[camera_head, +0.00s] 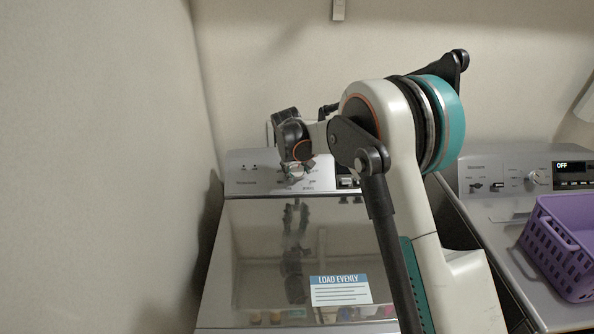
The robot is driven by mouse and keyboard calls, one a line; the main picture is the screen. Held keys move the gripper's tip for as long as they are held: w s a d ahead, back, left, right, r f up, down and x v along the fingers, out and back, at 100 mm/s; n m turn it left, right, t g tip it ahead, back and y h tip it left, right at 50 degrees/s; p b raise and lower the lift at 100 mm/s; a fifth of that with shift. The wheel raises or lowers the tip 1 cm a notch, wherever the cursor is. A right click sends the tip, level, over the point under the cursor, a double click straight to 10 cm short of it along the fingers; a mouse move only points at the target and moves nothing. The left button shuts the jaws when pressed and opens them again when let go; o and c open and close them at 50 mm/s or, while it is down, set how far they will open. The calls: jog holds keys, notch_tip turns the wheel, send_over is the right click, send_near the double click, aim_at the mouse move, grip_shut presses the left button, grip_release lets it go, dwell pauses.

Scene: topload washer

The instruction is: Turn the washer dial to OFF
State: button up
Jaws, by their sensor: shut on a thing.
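The topload washer (250,215) stands on the left, its glossy lid closed. Its grey control panel (242,182) runs along the back with small printed marks. My gripper (298,166) reaches down to the middle of this panel and is shut on the washer dial (297,171). The gripper hides most of the dial, so its pointer and setting cannot be read. My arm crosses the right part of the washer and covers some of the panel there.
A second machine (500,208) stands on the right, with its own knob (534,178) and a display (574,168) reading OFF. A purple basket (566,243) sits on it. A LOAD EVENLY label (341,290) is on the washer lid. A wall (110,170) is close on the left.

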jog(key=shift+n+h+b, duration=0.4)
jog(key=shift+n+h, duration=0.1)
jog(key=shift+n, duration=1.3)
jog(key=shift+t, duration=0.3)
jog(key=o, duration=1.1)
jog(key=shift+a, duration=0.1)
jog(key=shift+c, duration=0.2)
jog(key=v, duration=1.2)
